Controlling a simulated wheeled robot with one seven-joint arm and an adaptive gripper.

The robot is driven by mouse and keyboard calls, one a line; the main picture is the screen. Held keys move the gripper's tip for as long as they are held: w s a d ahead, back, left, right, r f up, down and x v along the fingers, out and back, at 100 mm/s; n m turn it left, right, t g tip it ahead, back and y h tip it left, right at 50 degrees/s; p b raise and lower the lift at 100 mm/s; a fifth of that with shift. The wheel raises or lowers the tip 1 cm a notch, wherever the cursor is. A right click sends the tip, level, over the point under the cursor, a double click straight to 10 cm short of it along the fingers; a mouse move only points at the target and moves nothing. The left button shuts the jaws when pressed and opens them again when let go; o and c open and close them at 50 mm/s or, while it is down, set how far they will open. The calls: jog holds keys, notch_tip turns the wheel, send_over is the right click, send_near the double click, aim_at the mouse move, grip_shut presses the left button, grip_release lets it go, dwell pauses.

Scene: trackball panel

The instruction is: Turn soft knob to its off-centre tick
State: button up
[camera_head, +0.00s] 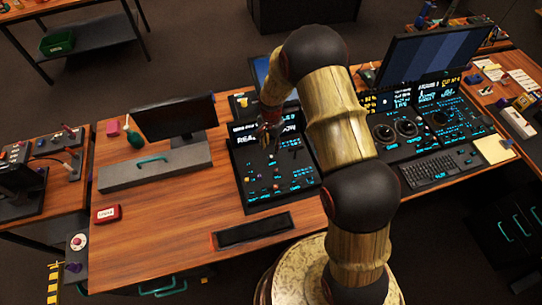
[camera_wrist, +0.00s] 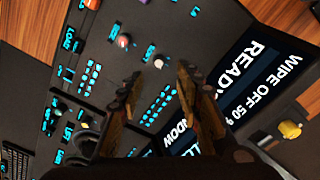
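The dark control panel (camera_head: 262,198) stands on the wooden desk beneath my gripper (camera_head: 270,138). In the wrist view, a small pale knob (camera_wrist: 158,62) lies just beyond the gap between the fingertips of my gripper (camera_wrist: 156,82). A reddish knob (camera_wrist: 124,40) sits further up and left. Both have small cyan labels, too small to read surely, so I cannot tell which is the soft knob. The ticks and pointers are not clear. My gripper is open, its two fingers apart with nothing between them. No contact with a knob shows.
A lit screen (camera_wrist: 255,75) with rotated text is right of the fingers, with a yellow knob (camera_wrist: 290,130) beyond. In the head view, a keyboard (camera_head: 428,171) and a monitor (camera_head: 432,55) are at right. A black flat tray (camera_head: 253,231) lies in front of the panel.

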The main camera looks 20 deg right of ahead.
aim_at(271, 156)
notch_tip(271, 156, down, 8)
jog(key=shift+r, duration=0.25)
jog(key=c, duration=0.4)
grip_shut()
dwell(0.3)
